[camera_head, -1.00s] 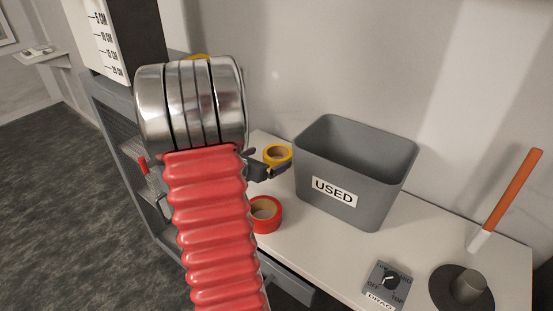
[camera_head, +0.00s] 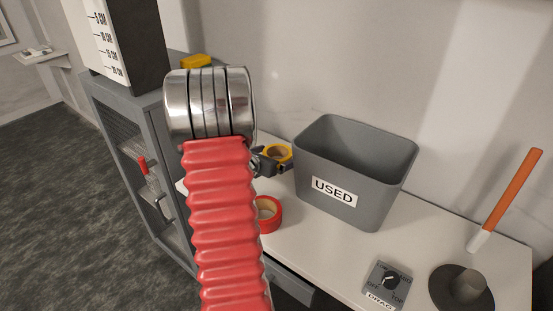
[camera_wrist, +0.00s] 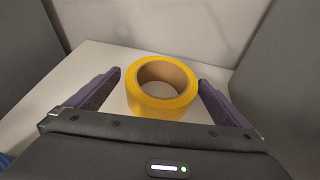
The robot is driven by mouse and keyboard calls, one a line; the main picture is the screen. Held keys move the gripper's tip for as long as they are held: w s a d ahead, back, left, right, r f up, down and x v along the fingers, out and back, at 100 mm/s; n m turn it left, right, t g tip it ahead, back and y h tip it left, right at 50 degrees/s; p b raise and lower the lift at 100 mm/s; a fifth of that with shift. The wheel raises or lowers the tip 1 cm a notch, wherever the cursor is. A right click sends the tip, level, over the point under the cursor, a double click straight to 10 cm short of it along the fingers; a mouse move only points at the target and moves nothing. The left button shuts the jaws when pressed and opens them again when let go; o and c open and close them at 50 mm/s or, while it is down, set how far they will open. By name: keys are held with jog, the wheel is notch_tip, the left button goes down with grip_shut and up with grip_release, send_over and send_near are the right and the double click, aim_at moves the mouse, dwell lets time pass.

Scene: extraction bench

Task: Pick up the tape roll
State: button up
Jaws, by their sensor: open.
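A yellow tape roll (camera_wrist: 162,104) with a brown core lies flat on the white bench top. In the wrist view it sits between and slightly beyond the two dark fingers of my gripper (camera_wrist: 160,88), which is open, with a gap on both sides. In the head view the yellow roll (camera_head: 281,152) is left of the grey bin, partly hidden by my gripper (camera_head: 276,166). A red tape roll (camera_head: 267,214) lies nearer on the bench, its left part hidden behind my red arm.
The grey bin marked USED (camera_head: 352,172) stands close to the right of the yellow roll. A cabinet (camera_head: 128,140) with a yellow object (camera_head: 196,62) on top is at left. A dial box (camera_head: 388,284) and an orange-handled stick (camera_head: 508,196) are at right. The wall is behind.

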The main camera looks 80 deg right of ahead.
jog(key=shift+s+d+f, duration=0.15)
jog(key=shift+d+f, duration=0.05)
jog(key=shift+d, duration=0.2)
jog(key=c, duration=1.1)
jog(key=shift+r, duration=0.1)
notch_tip(320, 180, up, 10)
jog(key=shift+f, duration=0.1)
jog(key=shift+c, duration=0.3)
dwell(0.6)
